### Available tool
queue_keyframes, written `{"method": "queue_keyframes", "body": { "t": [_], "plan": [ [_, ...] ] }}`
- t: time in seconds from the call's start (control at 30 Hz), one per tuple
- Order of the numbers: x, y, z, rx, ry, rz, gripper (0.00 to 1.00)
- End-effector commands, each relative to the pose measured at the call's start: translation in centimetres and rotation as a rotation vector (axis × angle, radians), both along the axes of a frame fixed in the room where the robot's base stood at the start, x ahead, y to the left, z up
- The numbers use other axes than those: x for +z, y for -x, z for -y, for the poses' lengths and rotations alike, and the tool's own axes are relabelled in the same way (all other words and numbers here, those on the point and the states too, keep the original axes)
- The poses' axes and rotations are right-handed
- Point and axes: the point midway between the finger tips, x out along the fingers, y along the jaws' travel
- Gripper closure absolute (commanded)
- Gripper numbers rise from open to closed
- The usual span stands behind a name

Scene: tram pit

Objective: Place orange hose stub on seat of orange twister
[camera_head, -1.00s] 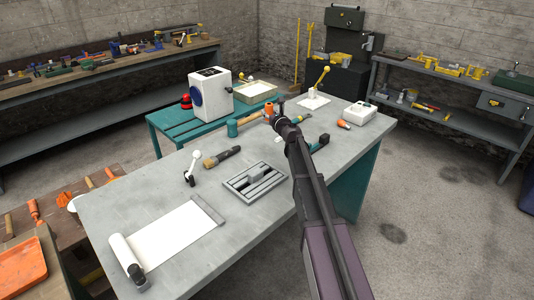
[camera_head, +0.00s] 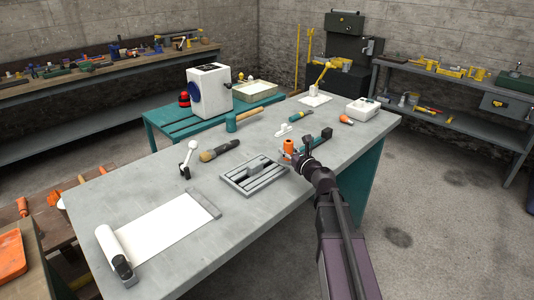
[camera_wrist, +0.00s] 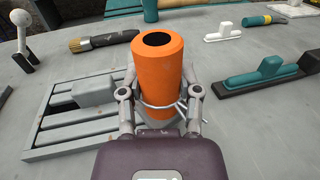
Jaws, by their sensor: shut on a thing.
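My gripper (camera_wrist: 160,104) is shut on the orange hose stub (camera_wrist: 158,66), an upright orange cylinder with a dark round opening on top. In the head view the stub (camera_head: 288,147) is at the tip of my arm, over the right part of the grey table. The fingers hold its lower part, and its underside is hidden. I cannot make out for sure an orange twister or its seat. A small orange-ended item (camera_head: 346,119) lies farther back on the table, but I cannot tell what it is.
A slotted grey tray (camera_wrist: 40,140) lies left of my gripper. A teal-handled float (camera_wrist: 262,76) lies to the right. A small white float (camera_wrist: 222,35), a brush (camera_head: 220,150) and a white lever (camera_head: 187,156) are beyond. The table's right edge is near my arm.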

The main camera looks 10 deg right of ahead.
Motion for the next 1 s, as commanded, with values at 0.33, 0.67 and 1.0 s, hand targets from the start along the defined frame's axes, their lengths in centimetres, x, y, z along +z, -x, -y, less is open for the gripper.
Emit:
{"method": "queue_keyframes", "body": {
  "t": [0.33, 0.67, 1.0],
  "plan": [
    [-0.3, 0.8, 0.0, 0.005, 0.000, 0.000, 1.00],
    [-0.5, -0.7, 0.0, 0.006, 0.000, 0.000, 1.00],
    [-1.1, -6.7, -0.2, 0.005, 0.000, 0.000, 1.00]
  ]
}}
